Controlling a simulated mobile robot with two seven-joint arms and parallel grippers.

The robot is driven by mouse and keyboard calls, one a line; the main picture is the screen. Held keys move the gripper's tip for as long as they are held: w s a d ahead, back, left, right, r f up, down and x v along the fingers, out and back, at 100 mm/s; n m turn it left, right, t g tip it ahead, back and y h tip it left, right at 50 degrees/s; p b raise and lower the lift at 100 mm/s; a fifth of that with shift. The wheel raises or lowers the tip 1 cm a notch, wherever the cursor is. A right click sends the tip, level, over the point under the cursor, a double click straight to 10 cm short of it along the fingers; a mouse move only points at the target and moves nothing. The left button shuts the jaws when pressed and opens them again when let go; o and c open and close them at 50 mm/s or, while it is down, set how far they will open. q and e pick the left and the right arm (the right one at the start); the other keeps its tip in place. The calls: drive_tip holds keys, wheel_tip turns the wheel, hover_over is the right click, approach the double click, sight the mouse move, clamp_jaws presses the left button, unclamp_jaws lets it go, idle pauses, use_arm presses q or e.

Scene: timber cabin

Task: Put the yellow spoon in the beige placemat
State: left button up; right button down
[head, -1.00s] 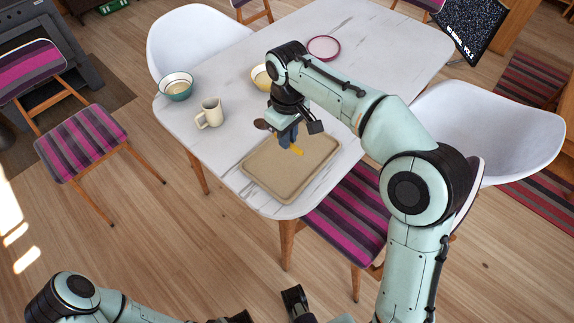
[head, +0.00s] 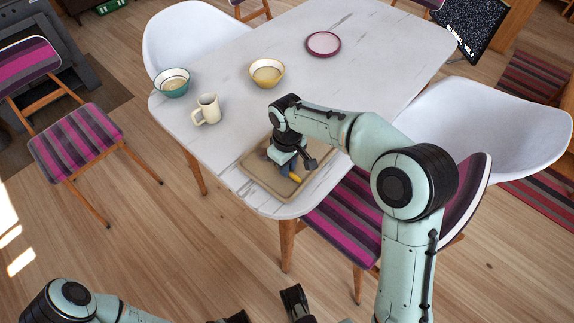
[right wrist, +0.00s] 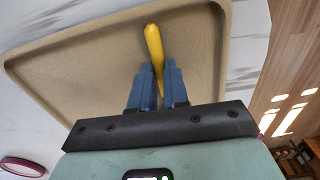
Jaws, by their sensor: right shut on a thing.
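The beige placemat (head: 249,183), a tray-like mat with a raised rim, lies at the near corner of the white table. It also fills much of the right wrist view (right wrist: 90,68). My right gripper (head: 289,170) is over the placemat, shut on the yellow spoon (right wrist: 153,42). The spoon's yellow handle (head: 294,178) sticks out from the fingers over the placemat's surface. Whether the spoon touches the mat I cannot tell. Part of the spoon is hidden by the gripper.
A cream mug (head: 207,109), a teal-rimmed bowl (head: 173,84), a yellowish bowl (head: 267,73) and a pink-rimmed plate (head: 323,43) stand farther back on the table (head: 380,80). White chairs and striped chairs surround it.

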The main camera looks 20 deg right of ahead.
drive_tip(key=c, duration=1.1)
unclamp_jaws()
wheel_tip(320, 180, up, 12)
drive_tip(key=p, duration=0.2)
drive_tip(key=shift+p, duration=0.35)
